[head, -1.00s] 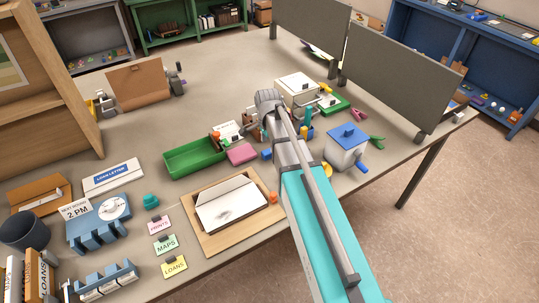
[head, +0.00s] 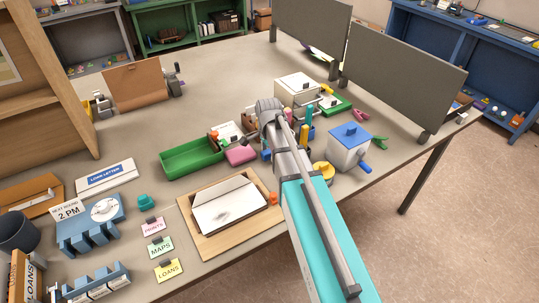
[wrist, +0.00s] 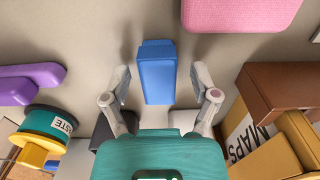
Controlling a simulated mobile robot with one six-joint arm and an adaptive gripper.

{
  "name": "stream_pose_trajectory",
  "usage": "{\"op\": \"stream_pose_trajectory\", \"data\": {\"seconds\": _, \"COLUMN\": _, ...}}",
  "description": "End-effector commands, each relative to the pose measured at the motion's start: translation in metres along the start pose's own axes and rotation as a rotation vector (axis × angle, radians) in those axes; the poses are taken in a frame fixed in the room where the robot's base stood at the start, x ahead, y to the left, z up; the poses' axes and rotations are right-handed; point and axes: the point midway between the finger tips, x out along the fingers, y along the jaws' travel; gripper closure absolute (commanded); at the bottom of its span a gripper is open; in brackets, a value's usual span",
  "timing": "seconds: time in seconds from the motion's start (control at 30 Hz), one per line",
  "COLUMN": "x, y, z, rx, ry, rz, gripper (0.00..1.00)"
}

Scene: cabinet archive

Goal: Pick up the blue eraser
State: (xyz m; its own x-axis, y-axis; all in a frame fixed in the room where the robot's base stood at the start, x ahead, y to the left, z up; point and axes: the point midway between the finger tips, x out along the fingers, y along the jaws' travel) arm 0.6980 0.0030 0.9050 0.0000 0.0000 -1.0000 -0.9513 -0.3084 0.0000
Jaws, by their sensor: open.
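The blue eraser (wrist: 156,78) lies on the table in the wrist view, a narrow block with its length running up the picture. My gripper (wrist: 160,72) is open, with one finger on the left of the eraser and one on the right, and a gap shows on both sides. I cannot tell how high the fingers are above the table.
A pink block (wrist: 240,14) lies above right of the eraser in the wrist view. A purple object (wrist: 30,82) and a teal paste spool (wrist: 48,122) are on the left. A brown and yellow maps box (wrist: 270,120) stands close on the right. A green tray (head: 193,158) is farther left in the head view.

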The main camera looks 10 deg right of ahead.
Motion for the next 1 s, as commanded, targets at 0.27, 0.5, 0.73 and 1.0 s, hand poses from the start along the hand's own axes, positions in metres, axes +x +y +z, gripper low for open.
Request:
{"op": "stream_pose_trajectory", "data": {"seconds": 0.27, "x": 0.0, "y": -0.0001, "z": 0.0002, "rx": 0.0, "ry": 0.0, "rz": 0.0, "gripper": 0.23}}
{"op": "stream_pose_trajectory", "data": {"seconds": 0.5, "x": 0.0, "y": -0.0001, "z": 0.0003, "rx": 0.0, "ry": 0.0, "rz": 0.0, "gripper": 0.6}}
{"op": "stream_pose_trajectory", "data": {"seconds": 0.73, "x": 0.0, "y": -0.0002, "z": 0.0005, "rx": -0.001, "ry": 0.0, "rz": 0.0, "gripper": 1.0}}
{"op": "stream_pose_trajectory", "data": {"seconds": 1.0, "x": -0.0001, "y": -0.0004, "z": 0.0005, "rx": -0.001, "ry": 0.0, "rz": 0.0, "gripper": 1.0}}
